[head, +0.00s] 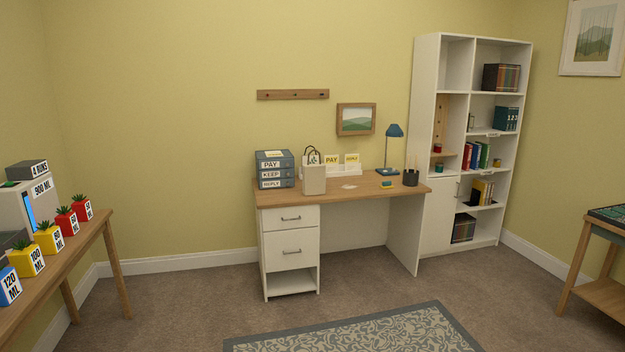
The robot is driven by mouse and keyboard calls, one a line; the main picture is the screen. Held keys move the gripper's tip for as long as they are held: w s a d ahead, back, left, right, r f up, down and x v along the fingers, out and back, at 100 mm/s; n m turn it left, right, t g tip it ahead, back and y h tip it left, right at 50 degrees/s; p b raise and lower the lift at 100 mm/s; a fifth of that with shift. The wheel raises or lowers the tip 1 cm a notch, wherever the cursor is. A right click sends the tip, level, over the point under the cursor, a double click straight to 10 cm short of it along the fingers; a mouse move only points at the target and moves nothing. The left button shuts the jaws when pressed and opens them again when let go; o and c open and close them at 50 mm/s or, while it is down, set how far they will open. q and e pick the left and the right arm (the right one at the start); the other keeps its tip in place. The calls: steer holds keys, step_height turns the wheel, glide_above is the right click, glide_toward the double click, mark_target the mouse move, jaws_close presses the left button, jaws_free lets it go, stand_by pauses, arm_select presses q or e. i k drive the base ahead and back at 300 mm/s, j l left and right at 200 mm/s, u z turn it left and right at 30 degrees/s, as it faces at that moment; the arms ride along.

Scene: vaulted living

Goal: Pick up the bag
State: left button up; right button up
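The bag (314,181) is a small beige paper bag with dark looped handles. It stands upright on the left half of the wooden desk (375,190), near the front edge. A stack of blue-grey letter trays (274,170) labelled PAY, KEEP and REPLY is just left of it. A white holder with yellow cards is behind it to the right. Neither of my grippers shows in the head view.
Carpet in front of the desk is clear, with a patterned rug (350,330). A wooden table (70,255) with plant pots is at left, a bookcase (428,140) at right of the desk, and another table (600,285) at far right.

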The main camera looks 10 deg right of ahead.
mark_target(314, 174)
steer(key=i+l+z, duration=0.35)
steer(key=i, duration=0.3)
steer(key=i+l+z, duration=0.35)
steer(key=i, duration=0.3)
steer(key=i+z, duration=0.35)
steer(key=i, duration=0.35)
steer(key=i+l+u, duration=0.15)
steer(key=i+u, duration=0.2)
steer(key=i, duration=0.3)
steer(key=i+l+u, duration=0.4)
steer(key=i, duration=0.2)
steer(key=i+l+u, duration=0.35)
steer(key=i, duration=0.25)
